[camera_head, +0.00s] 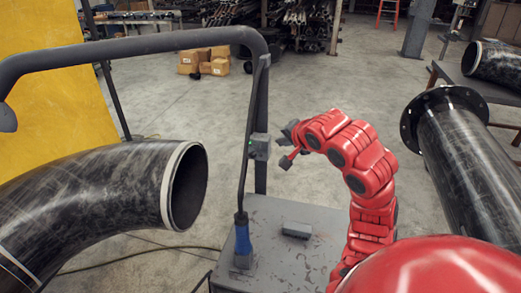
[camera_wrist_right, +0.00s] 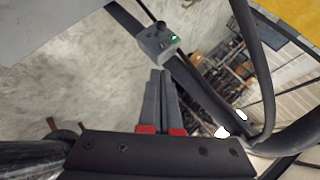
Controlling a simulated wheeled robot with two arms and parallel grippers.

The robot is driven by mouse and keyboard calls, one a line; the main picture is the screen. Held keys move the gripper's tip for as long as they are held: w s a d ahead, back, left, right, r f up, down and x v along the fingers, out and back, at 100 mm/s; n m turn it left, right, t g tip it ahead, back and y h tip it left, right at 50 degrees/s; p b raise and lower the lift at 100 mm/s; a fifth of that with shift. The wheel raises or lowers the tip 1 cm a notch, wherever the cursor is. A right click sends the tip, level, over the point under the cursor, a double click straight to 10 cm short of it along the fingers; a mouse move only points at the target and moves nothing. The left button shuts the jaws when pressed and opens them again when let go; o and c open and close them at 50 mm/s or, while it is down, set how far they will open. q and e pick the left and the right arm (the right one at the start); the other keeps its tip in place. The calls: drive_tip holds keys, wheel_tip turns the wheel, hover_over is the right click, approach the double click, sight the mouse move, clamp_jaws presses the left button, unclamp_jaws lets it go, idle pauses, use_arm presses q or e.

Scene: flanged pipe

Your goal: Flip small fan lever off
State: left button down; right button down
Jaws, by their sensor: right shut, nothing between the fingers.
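A small grey switch box (camera_head: 260,146) with a green light is fixed to the upright post of the dark tube frame. In the right wrist view the box (camera_wrist_right: 158,42) shows its lit green spot and a short dark lever or knob (camera_wrist_right: 160,26) on its upper side. Which way the lever is set is hard to tell. My right gripper (camera_head: 288,132) is just right of the box in the head view. In the wrist view its grey fingers (camera_wrist_right: 160,74) are together and empty, pointing toward the box, with a gap before it. My left gripper is not in view.
A curved black pipe (camera_head: 110,190) lies at left and a flanged black pipe (camera_head: 465,150) at right. The tube frame (camera_head: 150,43) arches over the left side.

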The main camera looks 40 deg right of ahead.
drive_tip(key=p, duration=0.3)
approach(255, 154)
drive_tip(key=w+d, duration=0.4)
drive_tip(key=shift+w+a+f+p, duration=0.25)
drive_tip(key=shift+a+f+p, duration=0.1)
drive_tip(key=shift+f, duration=0.3)
drive_tip(key=shift+w+a+f+p, duration=0.25)
drive_tip(key=shift+f+p, duration=0.1)
drive_tip(key=shift+f, duration=0.25)
drive_tip(key=shift+w+a+f+p, duration=0.25)
drive_tip(key=shift+a+f+p, duration=0.1)
drive_tip(key=shift+f, duration=0.3)
